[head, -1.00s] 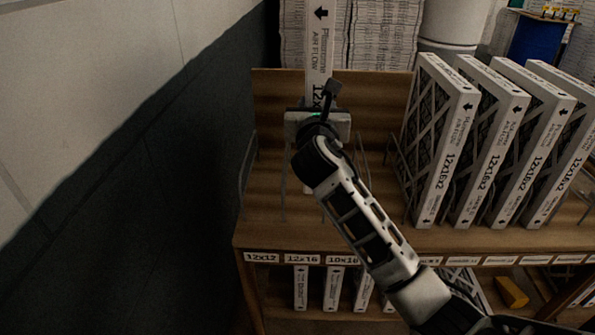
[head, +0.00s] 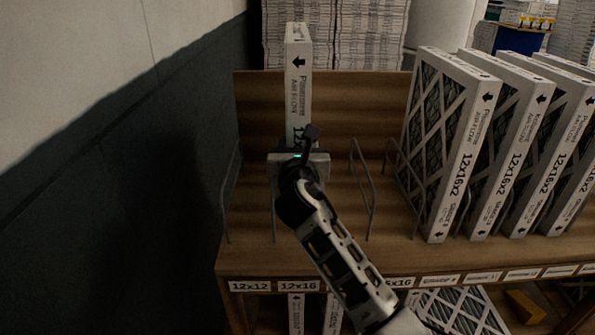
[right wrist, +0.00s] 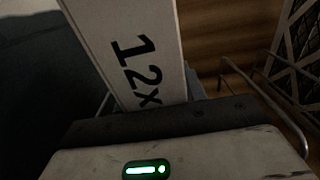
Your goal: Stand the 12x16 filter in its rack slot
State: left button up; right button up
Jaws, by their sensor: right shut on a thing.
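The right wrist view shows the filter (right wrist: 135,50) rising from the jaws (right wrist: 160,125). The slot label "12x16" (head: 298,286) is on the shelf's front edge, below the gripper. The filter's lower end is hidden behind my gripper and arm, so I cannot tell if it touches the shelf. My left gripper is out of view.
Wire dividers (head: 368,205) stand on the wooden shelf (head: 330,245) either side of the filter. Several 12x16x2 filters (head: 465,160) stand to the right. A dark wall (head: 120,200) rises close on the left. More filters (head: 333,315) stand on the shelf below.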

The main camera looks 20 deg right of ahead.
jog(key=shift+f+b, duration=0.65)
jog(key=shift+f, duration=1.65)
jog(key=shift+f, duration=0.1)
jog(key=o, duration=1.1)
